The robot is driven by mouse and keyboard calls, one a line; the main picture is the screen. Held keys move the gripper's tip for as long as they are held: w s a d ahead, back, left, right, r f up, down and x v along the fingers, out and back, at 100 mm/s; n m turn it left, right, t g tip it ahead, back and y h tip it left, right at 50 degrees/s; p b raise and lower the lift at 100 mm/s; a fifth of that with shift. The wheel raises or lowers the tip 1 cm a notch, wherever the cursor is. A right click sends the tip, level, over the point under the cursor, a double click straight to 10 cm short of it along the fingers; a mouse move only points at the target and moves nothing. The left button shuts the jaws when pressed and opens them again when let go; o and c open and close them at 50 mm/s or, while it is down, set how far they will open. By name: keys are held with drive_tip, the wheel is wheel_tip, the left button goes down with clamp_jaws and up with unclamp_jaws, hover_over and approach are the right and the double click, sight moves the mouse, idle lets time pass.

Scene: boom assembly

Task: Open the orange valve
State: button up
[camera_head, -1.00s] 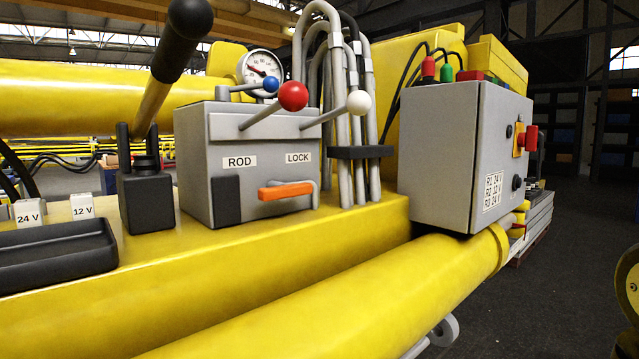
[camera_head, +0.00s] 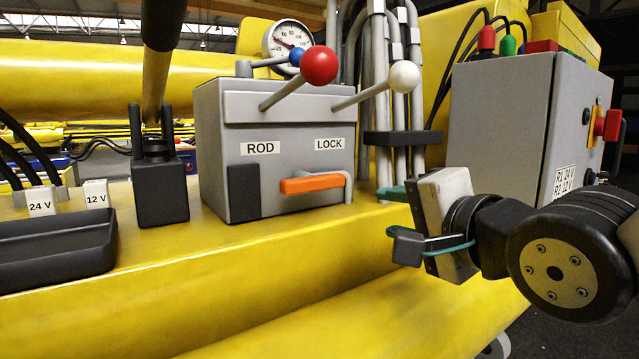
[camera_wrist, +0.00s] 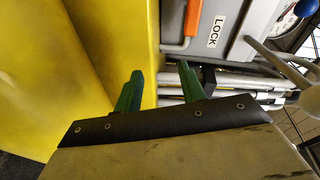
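The orange valve handle (camera_head: 312,183) lies roughly level on the front of the grey box (camera_head: 229,130), below the ROD and LOCK labels. It is joined at its right end to a bent grey metal piece. My gripper (camera_head: 388,215) is at the right of the valve, apart from it, with its fingers pointing left toward the box. The green fingers are spread with nothing between them. In the wrist view, the open gripper (camera_wrist: 158,70) shows below the orange handle (camera_wrist: 192,18), which lies at the top edge and is partly cut off.
Red (camera_head: 319,65) and white (camera_head: 404,76) knobbed levers stick out above the valve. Grey pipes (camera_head: 398,110) with a dark clamp stand behind my gripper. A grey electrical box (camera_head: 500,120) is at right. A black tray (camera_head: 55,250) lies left. The yellow beam ahead of the valve is clear.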

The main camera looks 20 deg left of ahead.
sight(318, 185)
drive_tip(key=a+r+y, duration=0.1)
drive_tip(key=a, duration=0.1)
drive_tip(key=s+a+r+y, duration=0.1)
drive_tip(key=a, duration=0.1)
drive_tip(key=s+a+r+m+y, duration=0.1)
drive_tip(key=a, duration=0.2)
drive_tip(key=shift+s+g+y, duration=0.25)
drive_tip(key=shift+g+y, duration=0.05)
drive_tip(key=x, duration=0.6)
drive_tip(key=shift+w+a, duration=0.2)
drive_tip(key=shift+w, duration=0.05)
drive_tip(key=shift+c, duration=0.3)
clamp_jaws()
